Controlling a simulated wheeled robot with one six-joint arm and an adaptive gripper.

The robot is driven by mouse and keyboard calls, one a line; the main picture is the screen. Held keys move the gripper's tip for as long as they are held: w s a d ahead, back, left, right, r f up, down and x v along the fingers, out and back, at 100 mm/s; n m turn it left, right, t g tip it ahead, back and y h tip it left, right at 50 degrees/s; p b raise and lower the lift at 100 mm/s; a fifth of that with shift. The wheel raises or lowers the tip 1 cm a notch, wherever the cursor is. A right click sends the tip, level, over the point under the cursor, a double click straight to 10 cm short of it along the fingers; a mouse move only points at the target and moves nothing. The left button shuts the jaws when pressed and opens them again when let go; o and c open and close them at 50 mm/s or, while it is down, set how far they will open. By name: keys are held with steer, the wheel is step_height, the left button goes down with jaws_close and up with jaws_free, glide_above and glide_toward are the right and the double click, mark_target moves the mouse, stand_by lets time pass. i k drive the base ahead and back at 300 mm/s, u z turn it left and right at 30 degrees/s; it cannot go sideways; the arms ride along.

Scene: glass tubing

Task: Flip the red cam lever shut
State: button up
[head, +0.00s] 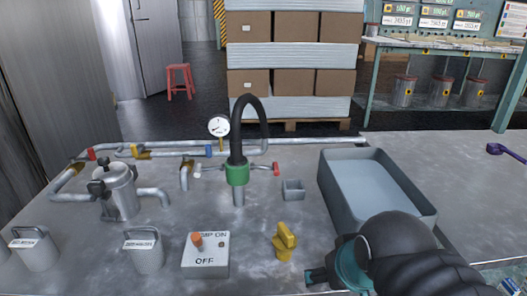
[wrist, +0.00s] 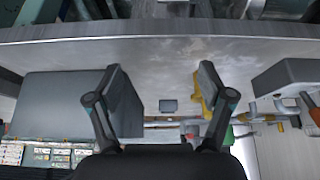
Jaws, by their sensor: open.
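The red cam lever (head: 276,168) sticks out to the right of the green coupling collar (head: 237,174), under the black hose, so it stands away from the collar. The green collar (wrist: 227,138) shows there beside the right finger.
A grey basin (head: 372,190) stands close behind my gripper. Bare tabletop lies between cup and yellow valve.

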mark_target(275, 168)
steer(key=k, duration=0.5)
steer(key=z, duration=1.15)
steer(key=i, duration=0.6)
steer(key=u, duration=1.15)
